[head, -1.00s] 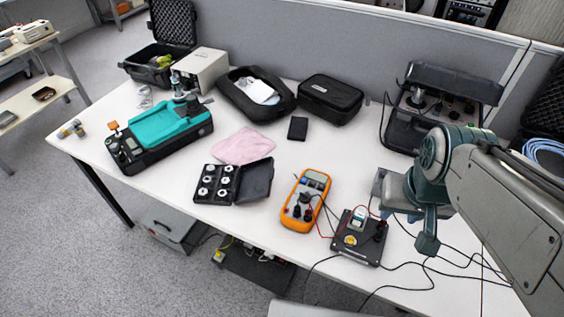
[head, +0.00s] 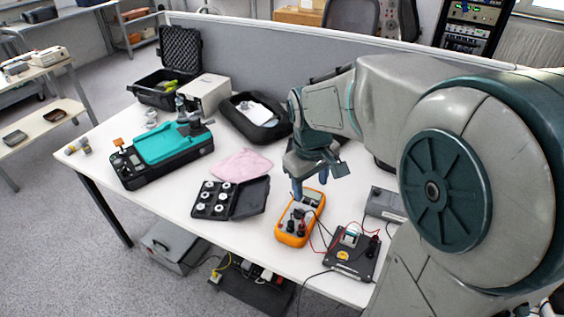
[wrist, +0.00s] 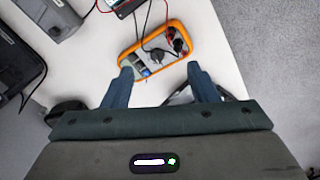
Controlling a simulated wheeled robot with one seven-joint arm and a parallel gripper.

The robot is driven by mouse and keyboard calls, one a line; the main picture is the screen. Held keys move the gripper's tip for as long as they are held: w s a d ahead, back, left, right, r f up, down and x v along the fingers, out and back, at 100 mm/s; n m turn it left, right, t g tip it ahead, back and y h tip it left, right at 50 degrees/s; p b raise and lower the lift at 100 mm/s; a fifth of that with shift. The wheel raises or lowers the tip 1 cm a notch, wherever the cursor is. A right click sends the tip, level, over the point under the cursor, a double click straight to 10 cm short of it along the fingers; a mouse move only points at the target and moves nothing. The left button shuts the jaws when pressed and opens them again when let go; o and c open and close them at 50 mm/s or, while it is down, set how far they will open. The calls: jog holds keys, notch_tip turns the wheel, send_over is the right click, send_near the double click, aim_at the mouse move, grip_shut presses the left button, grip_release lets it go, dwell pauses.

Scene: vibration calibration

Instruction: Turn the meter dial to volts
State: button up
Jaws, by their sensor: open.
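The orange multimeter (head: 301,217) lies face up near the front edge of the table, with leads plugged into it. It also shows in the wrist view (wrist: 183,55), ahead of my fingers. Its dial (wrist: 156,56) is a dark round knob near its middle; where it points is too small to tell. My gripper (head: 311,187) is above the display end of the meter, pointing down. In the wrist view my gripper (wrist: 160,75) has its two blue fingers wide apart with nothing between them. I cannot tell whether a finger touches the meter.
A black board with a yellow part (head: 352,253) sits right of the meter, joined by red and black leads. An open case of round weights (head: 229,197) and a pink cloth (head: 243,164) lie to the left. A teal-topped device (head: 163,148) stands farther left.

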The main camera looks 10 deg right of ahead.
aim_at(298, 209)
jog(key=w+f+n+g+y, duration=0.1)
jog(key=w+f+n, duration=0.35)
jog(key=w, duration=0.45)
jog(key=shift+m, duration=0.35)
notch_tip(298, 209, down, 14)
jog(key=shift+a+f+b, duration=0.1)
jog(key=shift+f+b, duration=0.15)
jog(key=shift+b, duration=0.55)
jog(key=c, duration=1)
